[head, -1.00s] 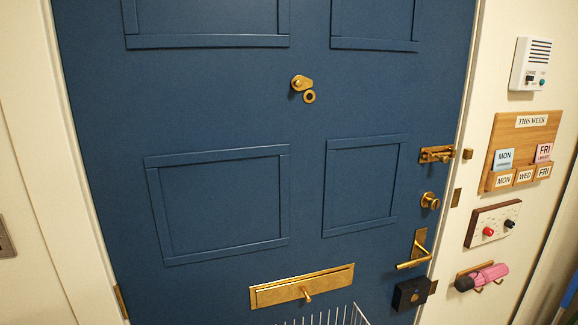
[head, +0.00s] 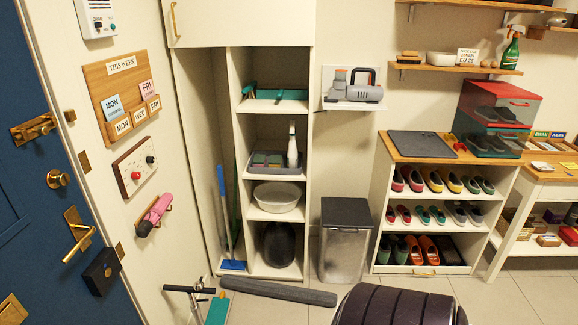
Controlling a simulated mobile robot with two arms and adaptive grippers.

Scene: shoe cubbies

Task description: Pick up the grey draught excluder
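The grey draught excluder (head: 279,291) is a long, thin, dark grey roll. It lies on the tiled floor in front of the tall open cupboard, running from near a teal-ended item at left to near the dark padded seat at right. Its whole length appears to show. Neither of my grippers shows in the head view.
A dark ribbed padded seat (head: 400,306) stands at the front, close to the roll's right end. A black-handled item with a teal part (head: 217,308) is by its left end. A metal bin (head: 345,245), the shoe cubby (head: 427,272) and the tall cupboard (head: 240,215) stand behind. Some bare tile shows around the roll.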

